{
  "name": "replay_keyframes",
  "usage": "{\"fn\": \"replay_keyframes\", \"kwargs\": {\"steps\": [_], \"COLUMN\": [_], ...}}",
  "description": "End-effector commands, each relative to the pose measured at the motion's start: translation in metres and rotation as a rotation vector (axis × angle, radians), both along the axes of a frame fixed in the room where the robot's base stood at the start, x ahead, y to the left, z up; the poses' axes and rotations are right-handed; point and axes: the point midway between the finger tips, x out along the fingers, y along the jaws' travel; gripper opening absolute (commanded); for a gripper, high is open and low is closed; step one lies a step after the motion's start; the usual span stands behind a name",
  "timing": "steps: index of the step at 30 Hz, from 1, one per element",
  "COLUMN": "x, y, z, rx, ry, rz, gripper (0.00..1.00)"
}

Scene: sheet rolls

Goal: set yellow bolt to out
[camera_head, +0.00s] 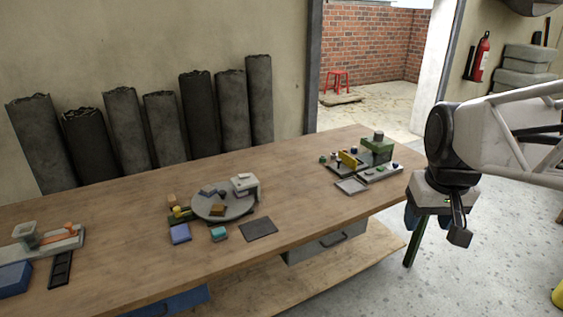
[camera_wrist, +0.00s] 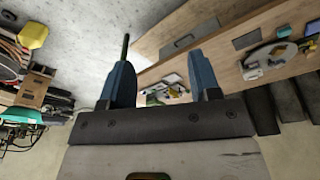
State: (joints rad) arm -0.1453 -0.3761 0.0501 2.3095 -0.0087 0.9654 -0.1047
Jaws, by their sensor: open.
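A yellow upright piece (camera_head: 348,159) stands on the station at the right end of the bench. A smaller yellow piece (camera_head: 179,211) sits at the left edge of the round grey plate. I cannot tell from shape which one is the bolt, nor its setting. My gripper (camera_head: 428,218) hangs off the bench's right end, to the right of and apart from both pieces. In the wrist view its two blue fingers (camera_wrist: 161,65) are spread and empty, with the right station small and blurred between them.
The right station has a green block (camera_head: 378,145) and a flat grey tray (camera_head: 351,186). The round grey plate (camera_head: 222,205) carries several small blocks. Dark rolls (camera_head: 123,128) lean on the wall behind. The wooden bench top (camera_head: 300,180) is clear between the stations.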

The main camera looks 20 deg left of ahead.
Motion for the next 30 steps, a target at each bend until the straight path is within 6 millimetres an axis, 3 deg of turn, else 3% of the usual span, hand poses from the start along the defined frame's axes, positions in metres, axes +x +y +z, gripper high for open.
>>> {"fn": "replay_keyframes", "kwargs": {"steps": [15, 30], "x": [0.107, 0.196], "y": [0.085, 0.191], "z": [0.015, 0.006], "rx": [-0.022, -0.043], "ry": [0.030, 0.055], "rz": [0.214, 0.419], "gripper": [0.57, 0.57]}}
